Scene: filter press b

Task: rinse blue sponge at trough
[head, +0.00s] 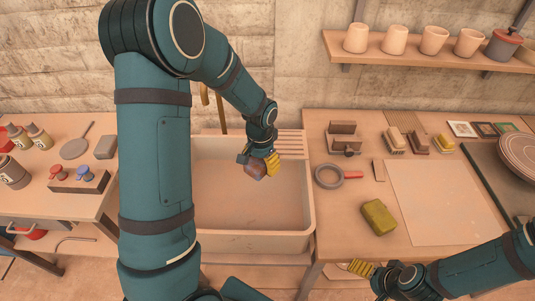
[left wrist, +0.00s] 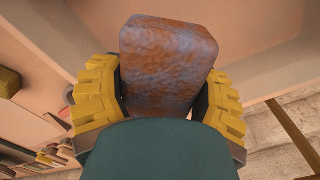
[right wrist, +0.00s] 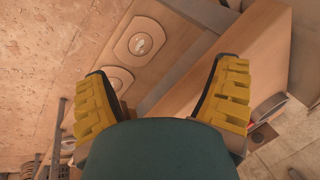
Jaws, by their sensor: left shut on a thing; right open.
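The sponge (head: 256,171) is a soft block, mostly rusty brown with grey-blue patches. In the left wrist view the same sponge (left wrist: 168,62) sits between both yellow fingers. My left gripper (head: 258,162) is shut on it and holds it over the inside of the pale trough (head: 225,243), towards its right side. The trough's floor looks bare and I see no water in it. My right gripper (head: 370,277) is low at the front right, by the bench's front edge. It also shows in the right wrist view (right wrist: 162,90), open and empty.
A yellow-green sponge (head: 378,217) lies on the right bench beside a pale board (head: 432,200). A ring with a red handle (head: 330,176) and several brushes lie nearby. The left bench (head: 100,128) holds jars and knobs. A shelf (head: 400,49) carries cups above.

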